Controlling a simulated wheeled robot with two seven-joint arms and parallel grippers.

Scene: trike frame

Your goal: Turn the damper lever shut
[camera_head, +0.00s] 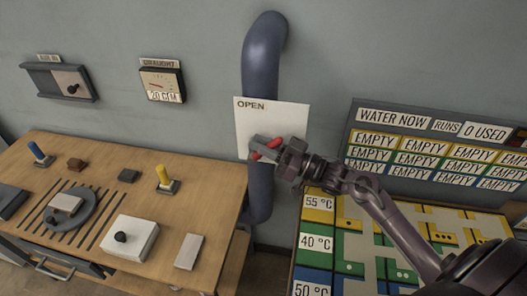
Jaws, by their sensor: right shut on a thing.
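A white plate (279,119) marked "OPEN" at its upper left is mounted on a thick dark blue pipe (263,55) on the wall. My right gripper (265,149) reaches in from the lower right in front of the plate's lower middle. Its jaws with red finger pads are shut on a grey piece, which appears to be the damper lever (257,142). Most of the lever is hidden behind the jaws, so its exact angle is hard to tell. My left gripper is not in view.
A wooden bench (205,185) at left holds a white box (130,242) with a black knob, a round dark plate and several small blocks. A "DRAUGHT" gauge (162,82) hangs on the wall. A "WATER NOW" board (440,125) stands behind a coloured table (318,217) at right.

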